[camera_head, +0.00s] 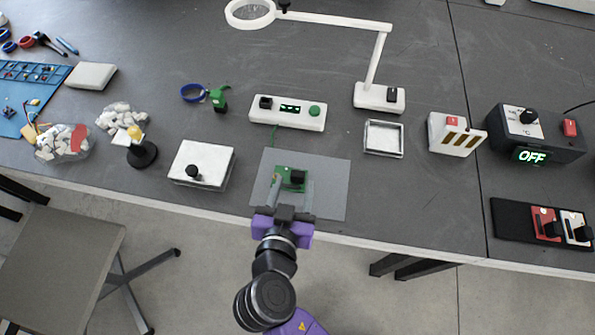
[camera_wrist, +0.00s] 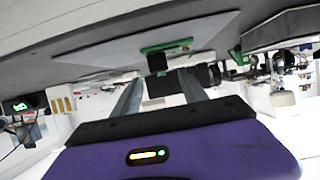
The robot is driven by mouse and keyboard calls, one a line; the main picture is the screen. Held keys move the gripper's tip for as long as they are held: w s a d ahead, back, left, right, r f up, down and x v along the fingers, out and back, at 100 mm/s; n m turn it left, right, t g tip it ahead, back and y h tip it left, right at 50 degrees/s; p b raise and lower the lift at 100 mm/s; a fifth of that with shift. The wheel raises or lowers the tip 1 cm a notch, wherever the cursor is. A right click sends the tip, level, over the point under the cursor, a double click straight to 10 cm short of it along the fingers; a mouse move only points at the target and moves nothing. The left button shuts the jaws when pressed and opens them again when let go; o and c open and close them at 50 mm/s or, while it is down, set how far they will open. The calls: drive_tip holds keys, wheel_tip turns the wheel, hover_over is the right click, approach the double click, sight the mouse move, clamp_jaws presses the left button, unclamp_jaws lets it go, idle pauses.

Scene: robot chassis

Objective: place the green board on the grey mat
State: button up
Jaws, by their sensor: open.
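The green board (camera_head: 283,179), with a dark block on it, lies on the grey mat (camera_head: 331,186) in the head view, over the mat's left part. In the wrist view the green board (camera_wrist: 166,47) appears against the grey mat (camera_wrist: 105,55), just past my fingertips. My gripper (camera_head: 291,191) is at the board's near side, low over the mat, with its fingers apart. In the wrist view my gripper (camera_wrist: 160,80) shows two spread fingers with nothing clamped between them. Part of the board's near side is hidden by the fingers in the head view.
A white box with a black knob (camera_head: 202,164) stands left of the mat. A white device with a green button (camera_head: 287,112) lies behind it, and a small square tray (camera_head: 384,138) stands at its back right. The table's front edge is close to the mat.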

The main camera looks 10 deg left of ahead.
drive_tip(key=shift+v, duration=1.95)
drive_tip(key=a+n+y, duration=0.1)
drive_tip(key=a+r+n+y, duration=0.1)
drive_tip(key=a, duration=0.1)
drive_tip(key=a+r+n+y, duration=0.1)
drive_tip(key=a+n, duration=0.1)
drive_tip(key=shift+s+a+y, duration=0.1)
drive_tip(key=shift+a+y, duration=0.1)
drive_tip(key=shift+y, duration=0.1)
drive_tip(key=s+n+y, duration=0.2)
drive_tip(key=shift+a+y, duration=0.1)
drive_tip(key=shift+y, duration=0.2)
drive_tip(key=s+d+r+m+h, duration=0.1)
drive_tip(key=s+d+m+h, duration=0.1)
drive_tip(key=s+d, duration=0.4)
drive_tip(key=s+d+r+m+h, duration=0.1)
drive_tip(key=s+d, duration=0.5)
drive_tip(key=d, duration=0.8)
drive_tip(key=s+d+r+m+t+h, duration=0.1)
drive_tip(key=s+d+r+m+h, duration=0.1)
drive_tip(key=s+d, duration=0.4)
drive_tip(key=d+r, duration=0.1)
drive_tip(key=d, duration=0.4)
drive_tip(key=shift+s+m+h, duration=0.3)
drive_tip(key=shift+s+h, duration=0.05)
drive_tip(key=shift+h, duration=0.05)
drive_tip(key=shift+a, duration=0.15)
drive_tip(key=shift+c, duration=0.4)
